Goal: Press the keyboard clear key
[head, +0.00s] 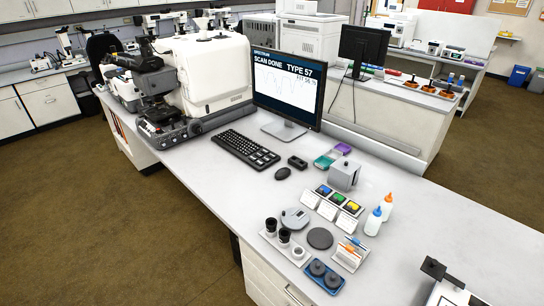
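The black keyboard (245,149) lies flat on the white bench in the head view, left of centre, in front of the monitor. Its keys are too small to read, so I cannot tell which one is the clear key. The monitor (288,88) shows "SCAN DONE TYPE 57" above a curve on a white plot, with smaller text at the plot's upper right that is hard to read. Nothing covers the keyboard. I cannot make out my gripper in this view.
A black mouse (283,173) and a small dark box (297,162) lie right of the keyboard. The large white microscope unit (215,70) stands behind it to the left. Bottles (373,222), sample trays and a blue tray (324,278) crowd the nearer bench. A black-and-white piece (452,283) is cut off at lower right.

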